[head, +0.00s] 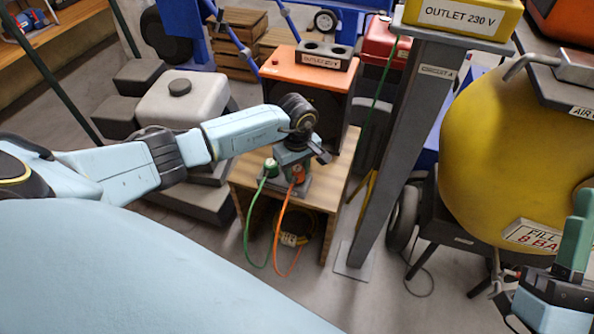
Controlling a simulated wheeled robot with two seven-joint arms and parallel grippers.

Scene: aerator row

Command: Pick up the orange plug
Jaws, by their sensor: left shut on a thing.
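The orange plug (298,174), with an orange cable running down from it, is at the low wooden stand in the middle of the head view. My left gripper (294,164) reaches down over it from above and is shut on it; the fingers partly hide the plug. Whether the plug still touches the surface below is hard to tell. A green plug (271,168) with a green cable is just to its left, apart from the gripper. My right gripper (572,245) shows only in part at the lower right edge, far from the plugs; its jaw opening is unclear.
The wooden stand (322,193) has cables and a small block under it. A grey post (407,150) carries a yellow outlet box (464,17). An orange cabinet (308,69) with a two-hole holder (325,54) is behind. A yellow tank (500,150) fills the right.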

